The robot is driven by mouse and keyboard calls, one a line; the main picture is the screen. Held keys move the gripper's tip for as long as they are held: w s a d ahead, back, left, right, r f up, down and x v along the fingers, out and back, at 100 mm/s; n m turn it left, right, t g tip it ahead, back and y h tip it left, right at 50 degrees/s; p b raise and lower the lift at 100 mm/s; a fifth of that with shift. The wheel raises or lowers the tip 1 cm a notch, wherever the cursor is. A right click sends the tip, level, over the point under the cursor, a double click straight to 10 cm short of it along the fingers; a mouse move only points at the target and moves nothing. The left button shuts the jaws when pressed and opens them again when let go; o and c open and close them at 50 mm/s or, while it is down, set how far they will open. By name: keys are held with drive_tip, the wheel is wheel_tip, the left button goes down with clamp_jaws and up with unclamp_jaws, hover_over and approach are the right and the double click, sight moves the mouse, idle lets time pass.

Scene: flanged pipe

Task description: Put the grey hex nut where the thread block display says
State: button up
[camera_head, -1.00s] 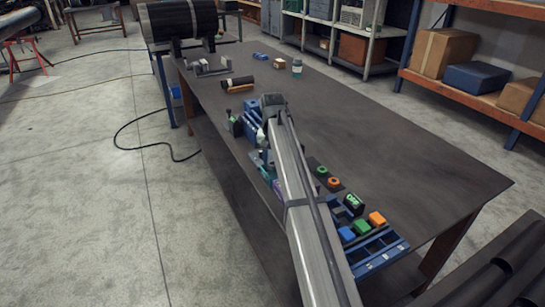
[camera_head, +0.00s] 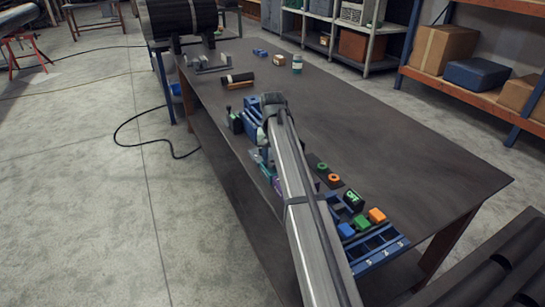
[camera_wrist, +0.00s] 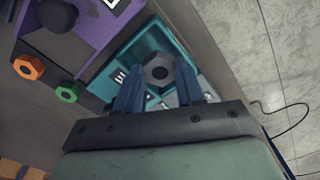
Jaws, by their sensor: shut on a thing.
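My gripper (camera_wrist: 159,82) shows in the wrist view with its two blue fingers on either side of a grey hex nut (camera_wrist: 158,71), shut on it. The nut, with a dark round hole, is over a teal tray (camera_wrist: 148,38); I cannot tell whether it touches the tray. A purple block (camera_wrist: 97,38) with a dark round part stands beside the tray. A small black display with green characters (camera_head: 353,199) stands on the table in the head view; its text is too small to read surely. My arm hides the gripper and nut in the head view.
An orange nut (camera_wrist: 28,66) and a green nut (camera_wrist: 67,92) lie near the purple block. A blue compartment rack (camera_head: 380,248) stands at the table's front edge, with blue, green and orange blocks nearby. The table's right side (camera_head: 430,170) is clear.

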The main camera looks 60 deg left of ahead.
drive_tip(key=shift+f, duration=0.3)
drive_tip(key=shift+f, duration=0.2)
